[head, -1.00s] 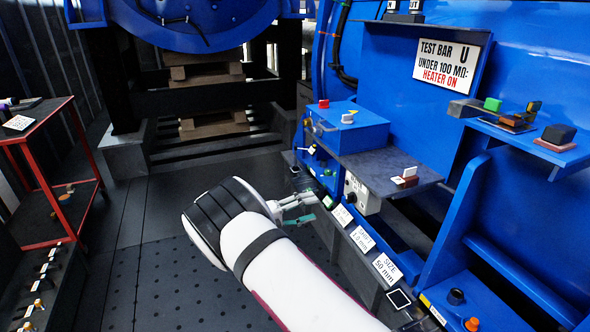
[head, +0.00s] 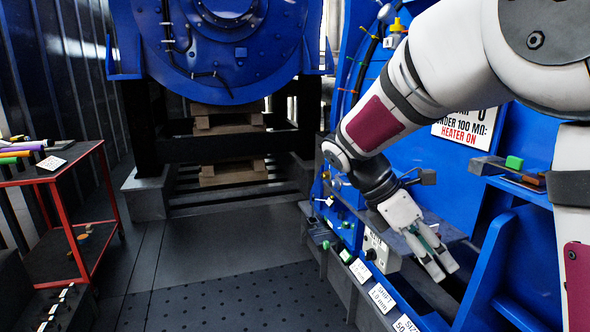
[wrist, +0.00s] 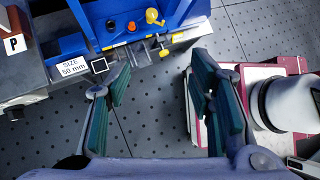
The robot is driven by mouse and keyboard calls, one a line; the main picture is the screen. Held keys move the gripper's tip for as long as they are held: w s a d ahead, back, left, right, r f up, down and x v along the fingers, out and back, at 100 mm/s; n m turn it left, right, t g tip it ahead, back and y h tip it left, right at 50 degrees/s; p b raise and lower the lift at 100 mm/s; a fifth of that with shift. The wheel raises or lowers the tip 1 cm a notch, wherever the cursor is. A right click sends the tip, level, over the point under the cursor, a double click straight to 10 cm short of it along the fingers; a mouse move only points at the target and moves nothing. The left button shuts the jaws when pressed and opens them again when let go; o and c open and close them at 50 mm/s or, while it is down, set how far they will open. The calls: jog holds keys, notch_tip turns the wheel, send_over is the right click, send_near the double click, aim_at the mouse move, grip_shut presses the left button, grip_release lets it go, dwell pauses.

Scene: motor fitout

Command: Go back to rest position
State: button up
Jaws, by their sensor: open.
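My gripper (head: 443,262) hangs at the right of the head view, in front of the blue machine's grey shelf, with its fingers pointing down and to the right. In the wrist view my gripper (wrist: 160,85) has its green-padded fingers wide apart with nothing between them. Below the fingers are the dark dotted floor and part of my own base.
A red-framed cart (head: 78,232) with colored rolls stands at left. The dotted floor (head: 250,300) between them is clear.

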jog(key=s+r+m+t+y, duration=0.1)
jog(key=s+r+m+y, duration=0.25)
jog(key=s+m, duration=0.85)
jog(key=s+a+f+m+t+y, duration=0.1)
jog(key=s+a+f+m+y, duration=0.15)
jog(key=s, duration=0.55)
jog(key=s+a+f+m+t+y, duration=0.15)
jog(key=s+m, duration=0.25)
jog(key=s, duration=0.4)
notch_tip(320, 180, up, 24)
jog(key=t+p, duration=0.3)
jog(key=p, duration=1.8)
jog(key=shift+s+f, duration=0.2)
